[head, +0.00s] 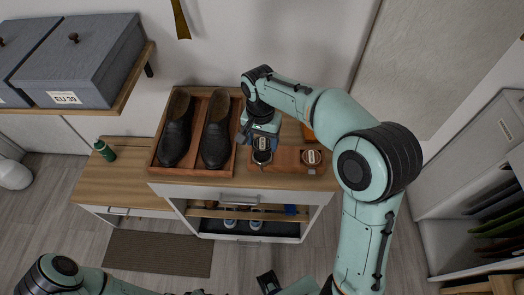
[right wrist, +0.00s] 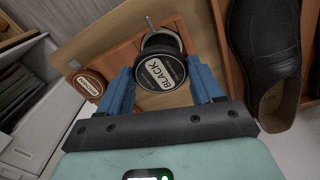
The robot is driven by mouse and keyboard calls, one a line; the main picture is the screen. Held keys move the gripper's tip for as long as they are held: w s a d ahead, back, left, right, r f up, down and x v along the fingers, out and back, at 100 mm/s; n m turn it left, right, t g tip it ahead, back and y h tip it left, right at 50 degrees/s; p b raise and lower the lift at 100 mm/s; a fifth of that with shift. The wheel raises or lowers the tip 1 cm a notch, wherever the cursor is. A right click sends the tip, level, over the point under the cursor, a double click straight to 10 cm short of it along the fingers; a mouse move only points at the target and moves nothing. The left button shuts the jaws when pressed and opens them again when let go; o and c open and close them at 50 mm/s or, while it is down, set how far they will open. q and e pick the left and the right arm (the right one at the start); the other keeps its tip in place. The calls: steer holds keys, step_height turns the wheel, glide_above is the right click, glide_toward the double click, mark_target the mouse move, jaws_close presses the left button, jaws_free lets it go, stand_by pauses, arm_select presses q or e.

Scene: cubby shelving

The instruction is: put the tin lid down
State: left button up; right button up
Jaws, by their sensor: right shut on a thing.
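The tin lid (right wrist: 162,70) is a round black disc marked BLACK. My right gripper (right wrist: 160,88) is shut on it, with one blue finger on each side. In the head view the right gripper (head: 262,139) is over the dresser top, just right of the shoe tray, and the lid (head: 262,144) shows at its fingers. A round silver-rimmed tin (right wrist: 160,38) shows just beyond the lid in the right wrist view, partly hidden by it. I cannot tell whether the two touch.
A wooden tray (head: 155,168) with two black shoes (head: 216,142) stands left of the gripper. A brown-topped tin (head: 312,157) sits on the right, on a reddish-brown board (head: 283,161). A green bottle (head: 105,151) stands at the dresser's left. A shelf with grey boxes (head: 85,60) hangs upper left.

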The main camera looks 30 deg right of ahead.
mark_target(262, 144)
step_height(262, 144, down, 5)
steer(key=shift+r, duration=0.1)
steer(key=o, duration=1)
